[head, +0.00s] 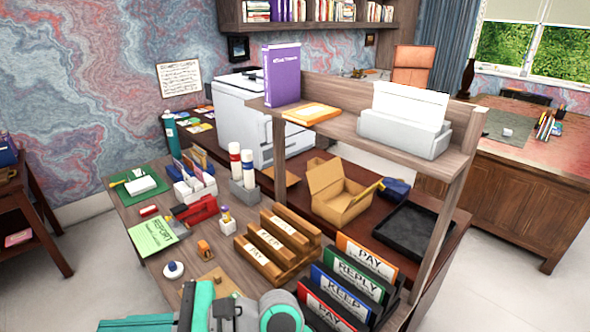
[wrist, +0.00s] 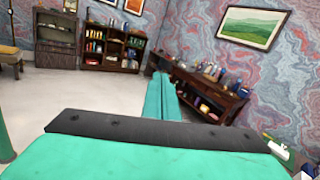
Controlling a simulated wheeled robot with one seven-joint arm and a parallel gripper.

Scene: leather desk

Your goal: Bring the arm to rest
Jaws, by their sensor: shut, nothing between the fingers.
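My gripper (wrist: 160,78) shows in the wrist view as two long teal fingers pressed together, with nothing between them. It points across the room, toward a far wall and dark furniture, and touches nothing that I can see. In the head view, teal and grey parts of my arm (head: 245,312) show at the bottom edge, in front of the desk (head: 135,215). I cannot make out the fingertips in the head view.
Close to my arm on the desk are a wooden sorter (head: 275,250), upright folders (head: 352,285) and a round white-and-blue item (head: 173,270). A raised shelf (head: 340,124) holds a purple book (head: 282,75) and a paper tray (head: 403,133). Open floor (wrist: 40,105) shows in the wrist view.

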